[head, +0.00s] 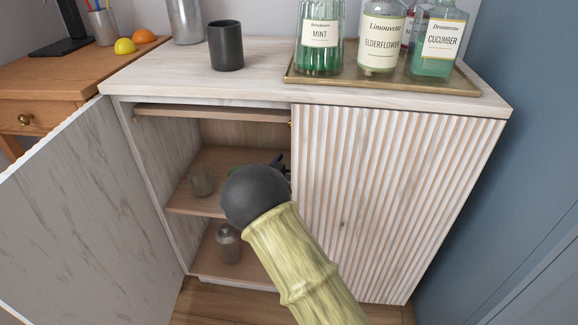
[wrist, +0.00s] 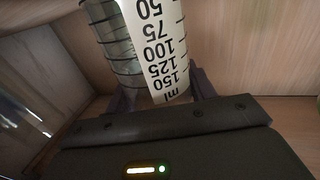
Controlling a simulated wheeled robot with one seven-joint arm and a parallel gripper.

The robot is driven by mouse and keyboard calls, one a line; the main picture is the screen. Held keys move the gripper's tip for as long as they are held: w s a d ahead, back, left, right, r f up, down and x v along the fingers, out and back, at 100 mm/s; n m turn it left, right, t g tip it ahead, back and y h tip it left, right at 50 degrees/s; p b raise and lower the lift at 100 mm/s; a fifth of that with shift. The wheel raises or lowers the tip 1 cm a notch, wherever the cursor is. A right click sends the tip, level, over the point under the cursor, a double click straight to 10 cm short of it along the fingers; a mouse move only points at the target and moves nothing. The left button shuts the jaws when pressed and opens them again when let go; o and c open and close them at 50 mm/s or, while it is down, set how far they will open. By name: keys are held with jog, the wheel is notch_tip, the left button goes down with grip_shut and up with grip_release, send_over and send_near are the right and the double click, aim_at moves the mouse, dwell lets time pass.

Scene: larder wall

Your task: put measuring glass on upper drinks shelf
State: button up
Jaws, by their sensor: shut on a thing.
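The measuring glass (wrist: 150,50) is clear, with dark rings and a white ml scale whose numbers appear upside down in the wrist view. My gripper (wrist: 160,90) is shut on it, one dark finger on each side. In the head view, my arm's dark round joint hides most of the gripper and the glass; only small dark parts show beside it, inside the open left half of the cabinet. The upper shelf (head: 225,158) there is wooden and holds a small clear tumbler (head: 201,180) at its left. I cannot tell whether the measuring glass touches the shelf.
The open left door (head: 90,215) and closed fluted right door (head: 385,200) flank the opening. A grey metal shaker (head: 228,243) stands on the lower shelf (head: 205,262). A dark cup (head: 226,46) and a bottle tray (head: 470,86) stand on the cabinet top (head: 165,77).

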jog(key=o, duration=1.4)
jog(key=shift+s+r, duration=0.1)
jog(key=shift+s, duration=0.1)
jog(key=p+v, duration=0.4)
jog(key=v, duration=0.7)
jog(key=shift+s+a, duration=0.1)
jog(key=shift+s, duration=0.25)
